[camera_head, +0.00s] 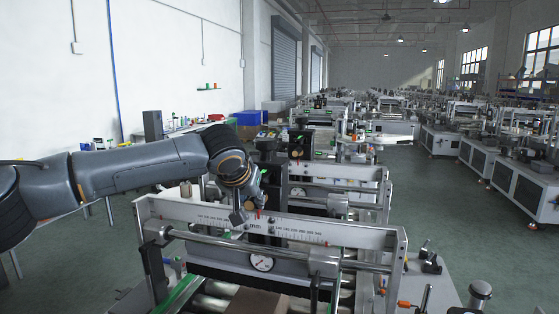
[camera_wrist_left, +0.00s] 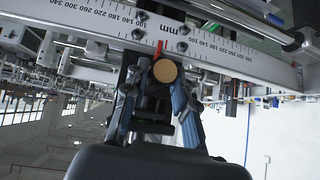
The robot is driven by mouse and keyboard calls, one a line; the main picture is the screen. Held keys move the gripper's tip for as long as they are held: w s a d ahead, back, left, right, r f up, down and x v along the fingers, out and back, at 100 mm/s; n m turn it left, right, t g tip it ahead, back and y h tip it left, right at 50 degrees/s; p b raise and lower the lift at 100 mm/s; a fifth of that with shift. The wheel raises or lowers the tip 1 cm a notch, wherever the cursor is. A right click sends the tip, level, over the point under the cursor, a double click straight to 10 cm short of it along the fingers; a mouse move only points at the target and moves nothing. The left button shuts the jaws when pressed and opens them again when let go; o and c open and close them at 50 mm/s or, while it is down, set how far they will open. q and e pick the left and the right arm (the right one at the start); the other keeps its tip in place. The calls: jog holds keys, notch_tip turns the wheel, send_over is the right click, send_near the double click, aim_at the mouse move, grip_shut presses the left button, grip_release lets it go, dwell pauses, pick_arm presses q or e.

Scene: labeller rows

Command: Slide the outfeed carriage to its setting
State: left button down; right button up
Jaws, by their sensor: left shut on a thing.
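The outfeed carriage seems to be the dark block on the machine's front crossbeam, with a red pointer (camera_wrist_left: 158,48) against the printed millimetre scale (camera_head: 300,234). I cannot read the pointer's exact value. My left gripper (camera_head: 241,217) reaches down to the scale from the left in the head view. In the left wrist view the gripper (camera_wrist_left: 160,92) is shut on a knob with a round brown face (camera_wrist_left: 165,71), just beside the pointer. The fingers hide part of the knob and the carriage. My right gripper is in neither view.
A round dial (camera_head: 262,262) sits below the scale, by a steel guide rod (camera_head: 215,241). Upright end plates (camera_head: 397,270) close off the beam. A brown box (camera_head: 255,303) lies beneath. More machines stand behind, and an open green floor (camera_head: 430,200) lies to the right.

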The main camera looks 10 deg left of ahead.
pick_arm(q)
jog(key=shift+a, duration=0.7)
jog(key=c, duration=1.1)
grip_release()
jog(key=shift+o, duration=0.5)
jog(key=shift+a, duration=0.15)
